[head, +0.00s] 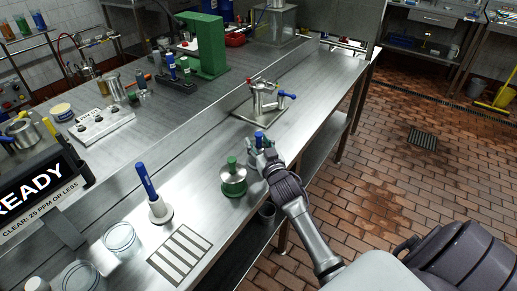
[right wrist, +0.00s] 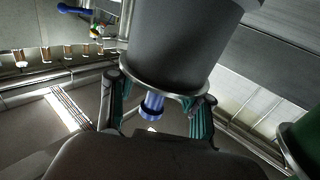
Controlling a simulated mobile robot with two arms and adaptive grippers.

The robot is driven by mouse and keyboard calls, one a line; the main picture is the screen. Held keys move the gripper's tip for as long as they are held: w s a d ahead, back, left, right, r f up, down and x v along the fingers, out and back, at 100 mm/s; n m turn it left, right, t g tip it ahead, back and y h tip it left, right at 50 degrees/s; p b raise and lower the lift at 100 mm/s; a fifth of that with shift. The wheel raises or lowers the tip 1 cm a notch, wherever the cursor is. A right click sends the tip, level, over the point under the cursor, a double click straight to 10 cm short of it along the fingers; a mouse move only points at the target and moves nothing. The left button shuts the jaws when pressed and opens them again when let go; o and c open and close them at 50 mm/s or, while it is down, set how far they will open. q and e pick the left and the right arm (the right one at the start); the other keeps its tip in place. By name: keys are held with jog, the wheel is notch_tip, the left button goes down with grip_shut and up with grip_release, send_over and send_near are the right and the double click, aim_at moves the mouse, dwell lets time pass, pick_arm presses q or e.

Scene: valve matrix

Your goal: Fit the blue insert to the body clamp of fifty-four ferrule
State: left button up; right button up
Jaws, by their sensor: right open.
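My right gripper (head: 262,152) is over the steel bench near its front edge, with a blue-topped piece (head: 260,136) at its fingers. In the right wrist view the two teal-padded fingers (right wrist: 157,112) stand apart. A short blue piece (right wrist: 152,106) shows between them, and a grey cylinder with a rim (right wrist: 185,45) fills the space beyond; I cannot tell whether the fingers touch either. A steel fitting with a blue handle (head: 265,98) stands on a plate farther back. I cannot tell which part is the body clamp. My left gripper is not in view.
A steel canister with a green knob and base (head: 233,180) stands close left of my right gripper. A blue-handled tool in a white holder (head: 158,208), glass dishes (head: 121,241) and a striped mat (head: 181,256) lie nearer. Bare bench extends beyond the fitting.

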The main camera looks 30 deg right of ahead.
grip_shut()
dwell(0.3)
jog(key=shift+r, duration=5.15)
